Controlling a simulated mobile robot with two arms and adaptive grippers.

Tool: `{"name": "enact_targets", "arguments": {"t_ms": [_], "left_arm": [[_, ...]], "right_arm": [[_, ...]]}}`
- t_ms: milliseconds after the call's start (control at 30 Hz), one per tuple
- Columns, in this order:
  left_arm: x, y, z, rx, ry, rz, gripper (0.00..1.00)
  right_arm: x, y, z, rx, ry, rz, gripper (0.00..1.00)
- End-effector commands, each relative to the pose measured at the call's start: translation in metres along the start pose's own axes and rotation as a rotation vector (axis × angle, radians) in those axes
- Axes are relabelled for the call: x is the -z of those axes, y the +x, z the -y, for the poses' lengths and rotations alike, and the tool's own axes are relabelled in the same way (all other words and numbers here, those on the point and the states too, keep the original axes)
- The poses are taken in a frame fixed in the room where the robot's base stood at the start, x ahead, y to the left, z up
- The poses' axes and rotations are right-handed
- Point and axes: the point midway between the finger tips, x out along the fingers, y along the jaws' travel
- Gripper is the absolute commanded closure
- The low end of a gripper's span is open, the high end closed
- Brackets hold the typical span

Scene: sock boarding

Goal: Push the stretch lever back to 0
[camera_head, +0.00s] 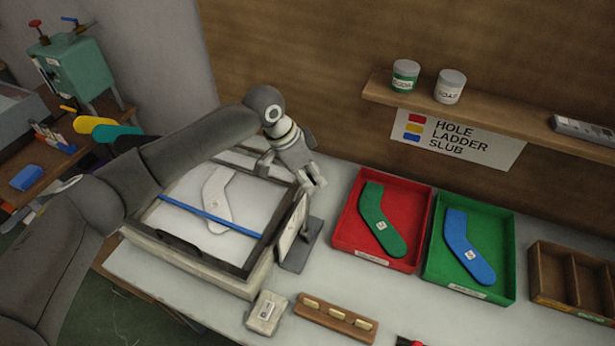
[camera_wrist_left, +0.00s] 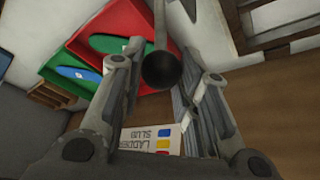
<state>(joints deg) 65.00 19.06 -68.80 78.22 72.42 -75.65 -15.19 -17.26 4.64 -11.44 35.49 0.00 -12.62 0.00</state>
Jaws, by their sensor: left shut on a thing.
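My left gripper (camera_head: 313,182) reaches over the right edge of the dark frame station (camera_head: 190,252) at the back of the table. In the left wrist view, a thin grey lever (camera_wrist_left: 160,30) ends in a dark round knob (camera_wrist_left: 160,70). The knob lies between the two fingers of my left gripper, which is shut on it. In the head view the lever cannot be made out at the fingers. A tilted pale plate (camera_head: 291,225) stands on a dark base just below the gripper; no scale marks are readable. The frame holds a white sock shape (camera_head: 216,200) under a blue bar (camera_head: 211,216).
A red tray (camera_head: 346,240) with a green sock shape and a green tray (camera_head: 436,268) with a blue one stand right of the station. A brown divided box (camera_head: 540,285) stands farther right. A wooden shelf (camera_head: 500,125) overhangs behind. A small holder (camera_head: 336,319) lies in front.

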Motion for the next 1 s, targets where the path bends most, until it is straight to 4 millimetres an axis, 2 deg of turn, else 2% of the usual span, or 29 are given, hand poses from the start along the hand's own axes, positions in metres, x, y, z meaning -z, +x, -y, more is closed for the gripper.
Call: {"name": "enact_targets", "arguments": {"t_ms": [100,333,767,800,933,1000], "left_arm": [[0.012,0.008,0.013,0.004,-0.005,-0.009,1.00],[0.024,0.022,0.031,0.006,-0.003,-0.011,1.00],[0.027,0.023,0.036,0.010,0.000,-0.012,1.00],[0.027,0.023,0.036,0.011,0.000,-0.012,0.68],[0.027,0.022,0.036,0.010,0.000,-0.012,0.51],[0.026,0.023,0.035,0.008,0.000,-0.010,0.48]], "right_arm": [[0.000,0.002,0.000,-0.001,0.000,-0.001,0.60],[0.001,0.010,-0.001,-0.001,0.000,-0.003,0.60],[0.001,0.011,-0.001,-0.001,0.000,-0.004,0.60],[0.001,0.011,-0.001,-0.001,0.000,-0.004,0.60],[0.000,0.011,0.000,0.000,0.000,-0.002,0.60],[0.000,0.011,0.001,0.000,0.000,-0.002,0.60]]}}
